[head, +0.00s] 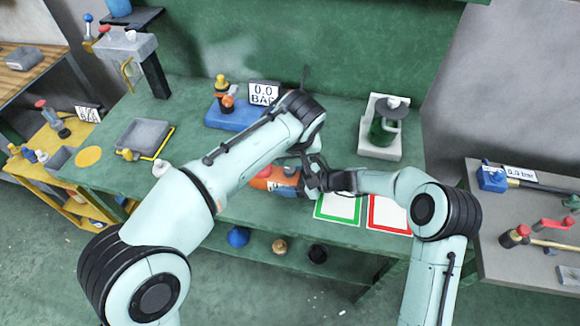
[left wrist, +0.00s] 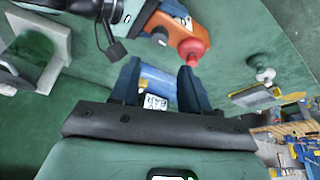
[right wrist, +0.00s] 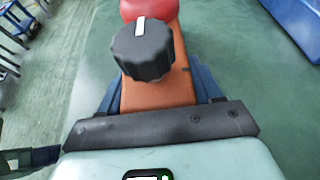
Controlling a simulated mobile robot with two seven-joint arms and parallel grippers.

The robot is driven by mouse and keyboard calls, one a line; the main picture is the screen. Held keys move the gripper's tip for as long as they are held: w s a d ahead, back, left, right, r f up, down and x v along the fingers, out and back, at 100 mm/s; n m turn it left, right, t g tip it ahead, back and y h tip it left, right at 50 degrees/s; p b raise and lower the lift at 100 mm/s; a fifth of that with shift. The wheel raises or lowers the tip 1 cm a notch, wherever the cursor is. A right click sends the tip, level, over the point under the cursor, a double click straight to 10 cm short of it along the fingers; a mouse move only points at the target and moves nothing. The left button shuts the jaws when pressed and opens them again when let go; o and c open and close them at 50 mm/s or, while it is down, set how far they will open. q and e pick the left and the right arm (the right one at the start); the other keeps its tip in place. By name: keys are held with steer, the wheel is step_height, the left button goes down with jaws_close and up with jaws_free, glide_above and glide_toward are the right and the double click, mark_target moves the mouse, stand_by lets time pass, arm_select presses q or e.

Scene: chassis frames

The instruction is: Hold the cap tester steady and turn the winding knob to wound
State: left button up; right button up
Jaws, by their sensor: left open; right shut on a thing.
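The cap tester (head: 264,183) is orange with a red end and sits at the front edge of the green bench, partly hidden by my arms. My right gripper (head: 318,181) is shut on its orange body (right wrist: 158,92). In the right wrist view its black winding knob (right wrist: 143,52) carries a white mark pointing roughly towards the red end (right wrist: 150,9). My left gripper (head: 308,158) is beside the tester; in the left wrist view its open fingers (left wrist: 158,78) are empty, below the red end (left wrist: 192,48) and apart from the knob (left wrist: 159,37).
A grey tray (head: 143,138) is left. A grey stand with a green vessel (head: 382,133) is right. Green-framed (head: 338,208) and red-framed (head: 388,214) cards lie at the front edge.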

mark_target(290, 169)
arm_select(q)
steer(key=x, duration=1.2)
steer(key=shift+w+r, duration=0.1)
steer(key=c, duration=0.8)
